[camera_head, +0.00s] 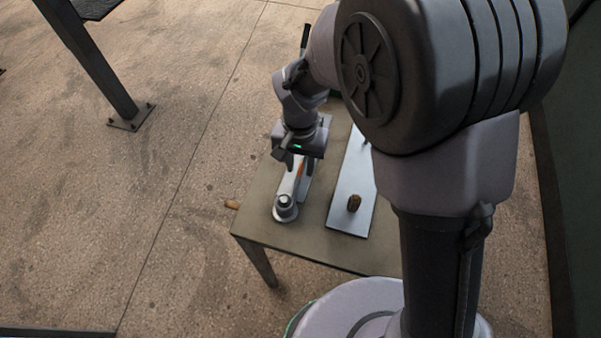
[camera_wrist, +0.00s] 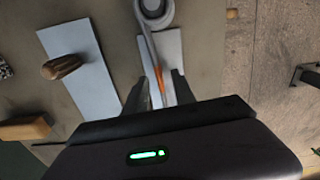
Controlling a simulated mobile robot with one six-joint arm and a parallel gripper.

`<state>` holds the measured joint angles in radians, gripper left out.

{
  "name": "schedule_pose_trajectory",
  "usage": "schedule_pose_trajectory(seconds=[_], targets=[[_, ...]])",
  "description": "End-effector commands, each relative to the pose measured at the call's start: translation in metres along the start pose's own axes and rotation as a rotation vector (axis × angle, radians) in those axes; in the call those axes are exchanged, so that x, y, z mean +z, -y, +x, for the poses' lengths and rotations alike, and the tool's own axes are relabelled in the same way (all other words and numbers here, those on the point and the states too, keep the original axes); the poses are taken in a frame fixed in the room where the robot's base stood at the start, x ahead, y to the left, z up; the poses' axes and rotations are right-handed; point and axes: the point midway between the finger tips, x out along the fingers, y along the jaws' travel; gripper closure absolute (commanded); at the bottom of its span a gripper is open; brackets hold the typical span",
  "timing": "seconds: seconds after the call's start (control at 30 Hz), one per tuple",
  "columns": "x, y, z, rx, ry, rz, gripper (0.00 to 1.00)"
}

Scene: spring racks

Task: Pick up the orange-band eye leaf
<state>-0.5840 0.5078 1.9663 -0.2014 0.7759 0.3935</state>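The orange-band eye leaf (camera_wrist: 151,45) is a narrow grey strip with a round eye at its far end and an orange band (camera_wrist: 160,80) around it. In the head view, the leaf (camera_head: 286,208) lies toward the table's near left, its eye toward the near edge. My gripper (camera_wrist: 159,92) is open in the wrist view, one finger to each side of the leaf by the band, with visible gaps. In the head view, my gripper (camera_head: 296,165) is over the band. Height above the leaf and the leaf's near end are hard to tell.
The leaf lies over a pale plate (camera_wrist: 173,48) on the table (camera_head: 264,217). A second pale plate (camera_head: 345,215) beside it bears a brown object (camera_head: 354,203). A wooden block (camera_wrist: 25,129) shows at the wrist view's left. A small wooden piece (camera_head: 232,204) shows by the table's left edge.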

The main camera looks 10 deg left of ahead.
Motion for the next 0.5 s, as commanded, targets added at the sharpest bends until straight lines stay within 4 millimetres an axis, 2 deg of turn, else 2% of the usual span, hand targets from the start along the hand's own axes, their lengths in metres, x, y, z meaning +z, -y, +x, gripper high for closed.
schedule_pose_trajectory(seconds=[0.03, 0.1, 0.27, 0.43, 0.5], targets=[[0.0006, -0.0004, 0.0162, 0.002, 0.002, 0.0, 0.68], [0.0003, -0.0002, 0.0236, 0.001, 0.001, -0.001, 0.68], [0.0, 0.0, 0.021, 0.0, 0.0, 0.0, 0.68], [0.0, 0.0, 0.0207, 0.0, 0.0, 0.0, 0.98], [0.0, 0.0, 0.0207, 0.0, 0.0, 0.0, 1.0]])
